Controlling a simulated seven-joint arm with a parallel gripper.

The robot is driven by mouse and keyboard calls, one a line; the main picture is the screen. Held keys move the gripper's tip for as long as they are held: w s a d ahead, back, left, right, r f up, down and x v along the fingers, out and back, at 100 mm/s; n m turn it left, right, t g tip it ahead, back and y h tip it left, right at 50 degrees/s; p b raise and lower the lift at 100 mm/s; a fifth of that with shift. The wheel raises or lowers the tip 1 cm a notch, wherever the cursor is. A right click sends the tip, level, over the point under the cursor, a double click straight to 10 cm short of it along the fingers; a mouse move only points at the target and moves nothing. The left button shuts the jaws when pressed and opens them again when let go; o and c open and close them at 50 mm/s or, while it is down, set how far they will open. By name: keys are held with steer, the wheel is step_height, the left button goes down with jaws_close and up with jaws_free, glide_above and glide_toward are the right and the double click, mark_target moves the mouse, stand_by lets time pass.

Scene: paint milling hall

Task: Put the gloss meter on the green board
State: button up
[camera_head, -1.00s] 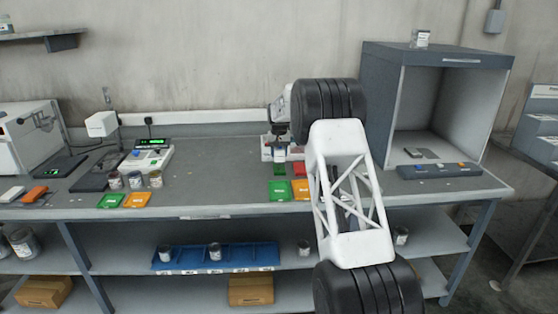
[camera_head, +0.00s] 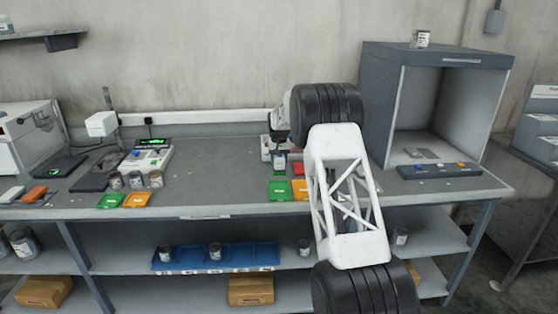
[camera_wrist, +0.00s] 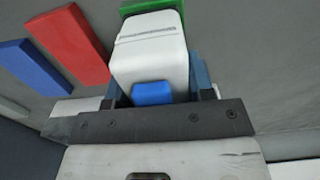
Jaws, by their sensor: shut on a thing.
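My gripper (camera_wrist: 160,95) is shut on a pale grey block with a blue button, which looks like the gloss meter (camera_wrist: 150,52). A green board (camera_wrist: 152,6) shows at the top of the wrist view, partly hidden behind the meter; I cannot tell whether they touch. A red board (camera_wrist: 66,48) and a blue board (camera_wrist: 28,68) lie to the left there. In the head view the red board (camera_head: 298,168) shows beside my arm. The gripper's end is small and dark there, so the grip is unclear in that view.
A green card (camera_head: 279,190) and an orange card (camera_head: 300,190) lie near the bench's front edge. A grey booth (camera_head: 437,50) stands right, with a dark tray (camera_head: 440,171) before it. Scales (camera_head: 150,157) and several small cans stand left. The bench middle (camera_head: 220,170) is clear.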

steer(key=o, duration=1.2)
steer(key=shift+r, duration=0.1)
step_height(320, 180, up, 12)
steer(key=shift+r, duration=0.1)
stand_by(0.6)
